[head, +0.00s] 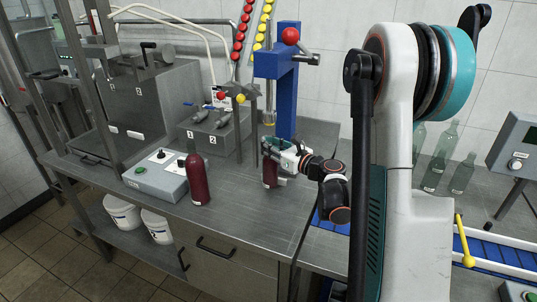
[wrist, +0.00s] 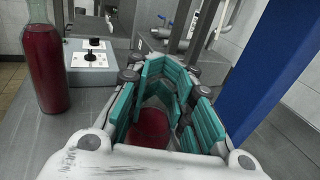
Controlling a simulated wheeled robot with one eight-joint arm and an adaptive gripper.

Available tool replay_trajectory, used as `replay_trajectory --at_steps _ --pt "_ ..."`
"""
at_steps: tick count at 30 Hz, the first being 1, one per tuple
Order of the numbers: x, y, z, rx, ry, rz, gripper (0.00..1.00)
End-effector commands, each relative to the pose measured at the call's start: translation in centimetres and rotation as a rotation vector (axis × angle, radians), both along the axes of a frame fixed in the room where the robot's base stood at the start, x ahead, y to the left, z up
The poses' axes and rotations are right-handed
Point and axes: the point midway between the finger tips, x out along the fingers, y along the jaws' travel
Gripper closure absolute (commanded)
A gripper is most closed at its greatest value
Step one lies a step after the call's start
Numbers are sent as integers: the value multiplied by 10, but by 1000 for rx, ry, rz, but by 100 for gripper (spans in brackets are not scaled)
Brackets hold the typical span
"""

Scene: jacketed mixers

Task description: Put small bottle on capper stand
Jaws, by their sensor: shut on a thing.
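The capper stand (head: 287,95) is a blue post with a red-knobbed lever on the worktop; its blue column also shows at the right in the wrist view (wrist: 262,75). My gripper (head: 272,156) is shut on a small bottle (head: 270,178) filled with dark red liquid, just in front of the post and below the capping head (head: 268,114). In the wrist view the small bottle (wrist: 152,128) sits between the teal finger pads. My gripper hides much of it and its foot, so I cannot tell whether it rests on the stand.
A taller red-filled bottle (head: 196,178) stands left of my gripper, beside a grey control box (head: 161,174). A valve block (head: 212,132) is behind. Empty clear bottles (head: 438,165) and a blue conveyor (head: 500,252) are at right. The front worktop between bottle and arm is clear.

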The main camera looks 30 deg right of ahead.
Motion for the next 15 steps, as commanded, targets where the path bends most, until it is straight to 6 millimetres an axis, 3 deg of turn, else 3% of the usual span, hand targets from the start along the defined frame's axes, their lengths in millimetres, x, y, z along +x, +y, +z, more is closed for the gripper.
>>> replay_trajectory --at_steps 6,15 --pt "0 0 -29 1 -1 0 100" --pt "0 -1 -29 1 -1 0 100"
